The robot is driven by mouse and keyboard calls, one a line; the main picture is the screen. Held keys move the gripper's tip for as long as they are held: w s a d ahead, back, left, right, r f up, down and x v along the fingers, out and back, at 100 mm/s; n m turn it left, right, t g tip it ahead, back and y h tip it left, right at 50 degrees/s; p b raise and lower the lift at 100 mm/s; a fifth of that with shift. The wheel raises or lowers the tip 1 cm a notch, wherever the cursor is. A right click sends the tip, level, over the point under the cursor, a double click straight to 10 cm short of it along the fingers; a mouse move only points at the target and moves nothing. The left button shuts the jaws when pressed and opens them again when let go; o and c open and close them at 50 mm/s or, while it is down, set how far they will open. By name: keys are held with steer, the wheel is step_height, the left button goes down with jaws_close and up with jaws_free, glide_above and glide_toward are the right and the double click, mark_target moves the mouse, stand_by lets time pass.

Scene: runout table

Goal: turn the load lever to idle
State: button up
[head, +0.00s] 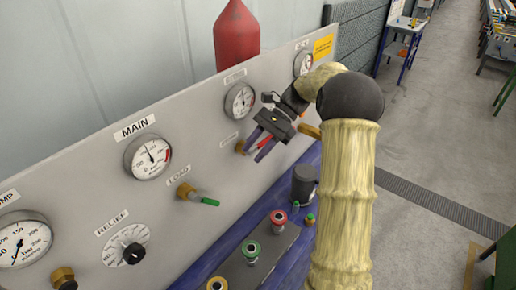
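The load lever (205,200) is a brass fitting with a green-tipped handle, under the LOAD label (178,175) on the grey panel. Its handle points right and slightly down. My gripper (258,148) is to the right of it and higher in the picture, well apart from it. The two dark fingers are spread, with a red-handled lever (264,142) showing between them. I cannot tell whether they touch that lever. Its brass fitting (240,147) sits on the panel just left of the fingers.
The grey panel (80,185) carries several gauges and a RELIEF knob (133,253). Below it, a blue bench (225,250) holds green and red ringed fittings and a dark cylinder (304,184). A red vessel (236,38) stands behind. Open floor (435,150) lies to the right.

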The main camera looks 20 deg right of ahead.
steer(key=shift+w+d+r, duration=0.1)
steer(key=shift+d+r, duration=0.15)
steer(key=shift+d, duration=0.05)
steer(key=shift+c, duration=1.1)
steer(key=shift+a, duration=0.15)
steer(key=c, duration=0.4)
steer(key=shift+s+a+f+h, duration=0.1)
steer(key=shift+s+a+h, duration=0.1)
steer(key=shift+a+h, duration=0.15)
jaws_close()
steer(key=s+a+r+t+h+p, duration=0.4)
steer(key=a+h+p, duration=0.1)
steer(key=a+h, duration=0.2)
steer(key=shift+a+p, duration=0.15)
steer(key=shift+p, duration=0.25)
steer(key=shift+r, duration=0.1)
